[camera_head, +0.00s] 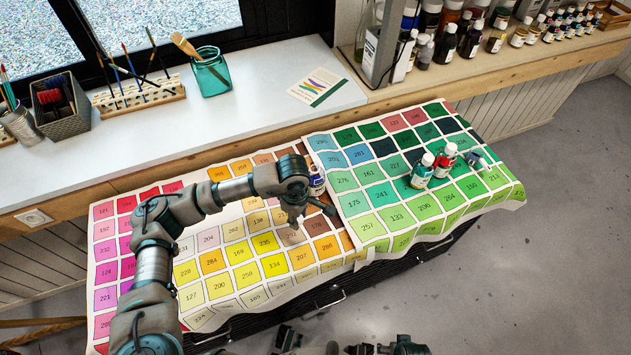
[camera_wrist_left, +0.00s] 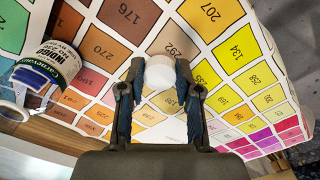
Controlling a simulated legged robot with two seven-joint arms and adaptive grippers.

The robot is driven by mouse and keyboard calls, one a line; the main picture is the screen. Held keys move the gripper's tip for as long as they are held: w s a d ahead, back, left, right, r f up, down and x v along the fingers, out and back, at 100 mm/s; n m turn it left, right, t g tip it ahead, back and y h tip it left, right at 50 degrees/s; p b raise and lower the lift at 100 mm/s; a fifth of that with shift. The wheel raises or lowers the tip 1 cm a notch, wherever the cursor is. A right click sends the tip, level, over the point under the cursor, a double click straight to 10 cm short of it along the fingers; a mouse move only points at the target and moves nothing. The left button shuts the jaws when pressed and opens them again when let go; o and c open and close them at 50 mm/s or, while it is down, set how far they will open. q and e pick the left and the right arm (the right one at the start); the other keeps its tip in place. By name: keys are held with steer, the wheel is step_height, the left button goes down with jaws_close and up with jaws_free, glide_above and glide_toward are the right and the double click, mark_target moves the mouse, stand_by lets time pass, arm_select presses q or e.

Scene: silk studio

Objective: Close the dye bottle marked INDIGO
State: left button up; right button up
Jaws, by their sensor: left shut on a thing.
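The dye bottle marked INDIGO (camera_wrist_left: 42,72) shows at the left of the left wrist view, with a green-and-white label. Its clear neck end has no cap on it, with dark blue inside. In the head view the bottle (camera_head: 317,183) stands on the colour chart, partly behind my left gripper (camera_head: 293,220). In the left wrist view my left gripper (camera_wrist_left: 159,80) is shut on a round white cap (camera_wrist_left: 159,72), held between the fingertips over the chart and apart from the bottle.
The colour chart cloth (camera_head: 215,235) covers the bench. Green (camera_head: 422,172) and red (camera_head: 446,161) bottles stand on its right part, beside a small grey-blue item (camera_head: 476,160). A teal jar (camera_head: 211,72) and brush rack (camera_head: 139,96) stand on the sill. Many bottles line the back shelf.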

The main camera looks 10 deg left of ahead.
arm_select(q)
steer(key=m, duration=0.1)
steer(key=a+m, duration=0.1)
steer(key=m, duration=0.2)
steer(key=shift+w+a+r, duration=0.2)
steer(key=shift+a, duration=0.15)
steer(key=a+m, duration=0.1)
steer(key=m, duration=0.2)
steer(key=a+m, duration=0.1)
steer(key=m, duration=0.3)
steer(key=a+r+m, duration=0.1)
steer(key=a+m, duration=0.1)
steer(key=m, duration=0.2)
steer(key=shift+w, duration=0.35)
